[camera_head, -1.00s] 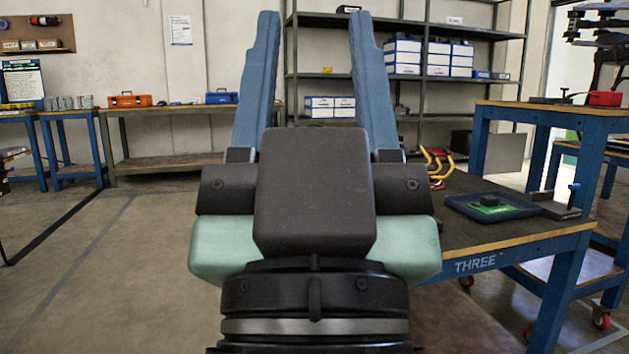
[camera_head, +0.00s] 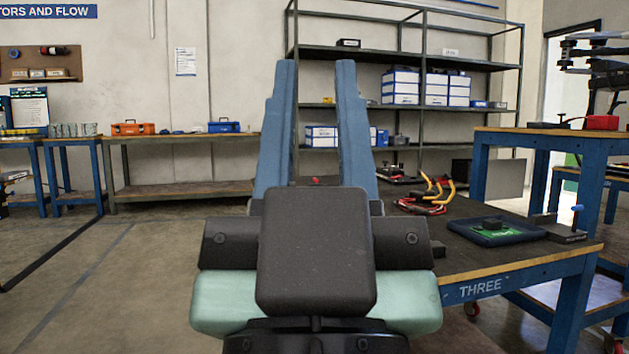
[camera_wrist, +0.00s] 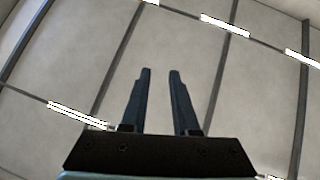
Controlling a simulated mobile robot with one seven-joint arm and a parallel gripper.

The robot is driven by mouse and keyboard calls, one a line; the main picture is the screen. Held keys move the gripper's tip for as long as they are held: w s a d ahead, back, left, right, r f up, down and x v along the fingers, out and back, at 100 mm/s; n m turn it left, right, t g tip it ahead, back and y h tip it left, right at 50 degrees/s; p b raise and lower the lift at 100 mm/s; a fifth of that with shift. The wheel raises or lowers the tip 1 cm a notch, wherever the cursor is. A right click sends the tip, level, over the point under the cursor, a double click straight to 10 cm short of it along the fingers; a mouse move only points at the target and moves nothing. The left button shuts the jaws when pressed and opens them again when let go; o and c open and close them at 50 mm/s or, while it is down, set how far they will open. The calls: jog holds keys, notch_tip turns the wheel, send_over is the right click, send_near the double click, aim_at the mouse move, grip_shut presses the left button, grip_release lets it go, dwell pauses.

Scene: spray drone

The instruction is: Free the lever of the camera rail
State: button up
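My gripper (camera_head: 316,62) points upward in the middle of the head view. Its two blue fingers stand apart with nothing between them. In the wrist view it (camera_wrist: 160,70) is also open and empty, against the ceiling. I cannot make out the camera rail or its lever for certain. A dark block with a blue-knobbed upright handle (camera_head: 577,222) stands at the right end of the bench marked THREE. My gripper touches none of these.
The bench THREE (camera_head: 480,272) is close on the right, carrying a tray (camera_head: 530,234) with a green board and red and yellow cables (camera_head: 432,192). A taller bench (camera_head: 600,134) stands behind it. A long low bench (camera_head: 178,186) lines the back wall.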

notch_tip(320, 180, up, 3)
jog(key=shift+f+p, duration=0.2)
jog(key=shift+p, duration=0.95)
grip_shut()
notch_tip(320, 180, up, 57)
jog(key=p, duration=5.6)
jog(key=shift+p, duration=0.4)
jog(key=shift+f, duration=0.1)
